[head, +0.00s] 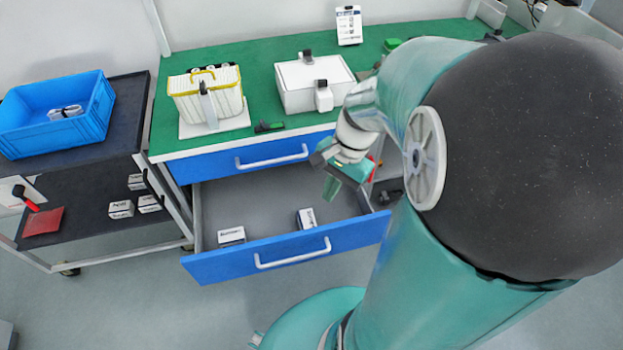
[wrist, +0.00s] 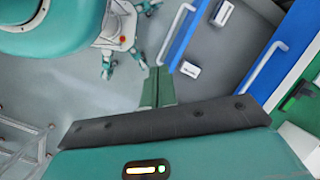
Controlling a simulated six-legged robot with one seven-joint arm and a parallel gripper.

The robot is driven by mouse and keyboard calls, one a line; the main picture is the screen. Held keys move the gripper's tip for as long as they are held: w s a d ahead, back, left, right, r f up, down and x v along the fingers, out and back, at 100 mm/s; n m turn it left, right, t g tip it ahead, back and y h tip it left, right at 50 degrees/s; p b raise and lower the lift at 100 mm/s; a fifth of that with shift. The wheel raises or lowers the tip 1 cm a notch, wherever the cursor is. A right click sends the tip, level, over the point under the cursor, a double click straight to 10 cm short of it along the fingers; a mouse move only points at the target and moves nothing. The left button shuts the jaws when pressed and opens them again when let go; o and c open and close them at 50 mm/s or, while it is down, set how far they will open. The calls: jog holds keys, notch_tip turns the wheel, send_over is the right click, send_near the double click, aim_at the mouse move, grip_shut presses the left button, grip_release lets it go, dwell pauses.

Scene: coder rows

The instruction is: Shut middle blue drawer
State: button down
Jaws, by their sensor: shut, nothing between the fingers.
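The middle blue drawer (head: 290,252) is pulled far out of the bench, with a white bar handle on its front. Its front also shows in the wrist view (wrist: 183,36). A small white box (head: 231,236) and another small box (head: 306,218) lie inside on the grey floor. My gripper (head: 332,188) is shut and empty, above the right part of the open drawer and behind its front panel. In the wrist view the fingers (wrist: 158,88) are together, near the drawer's end. Whether they touch it I cannot tell.
The blue drawer above (head: 245,158) is closed. The green bench top (head: 270,106) holds a yellow-rimmed basket (head: 206,92) and a white case (head: 312,80). A dark cart (head: 85,190) with a blue crate (head: 58,112) stands at left. Floor before the drawer is clear at left.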

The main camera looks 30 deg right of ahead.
jog(key=s+d+f+m+t+y, duration=0.2)
jog(key=s+d+f+m+y, duration=0.15)
jog(key=f+m, duration=0.45)
jog(key=s+d+f+m+t+y, duration=0.1)
jog(key=s+d+f+m+y, duration=0.1)
jog(key=d+f+m+y, duration=0.45)
jog(key=m+t+h, duration=0.4)
jog(key=m+t, duration=0.9)
jog(key=m, duration=0.7)
send_near(326, 232)
jog(key=a, duration=0.4)
jog(key=w, duration=0.4)
jog(key=shift+w+d+r, duration=0.1)
jog(key=shift+d+r, duration=0.2)
jog(key=shift+r, duration=0.05)
jog(key=shift+w+d, duration=0.1)
jog(key=shift+w, duration=0.3)
jog(key=shift+w, duration=0.1)
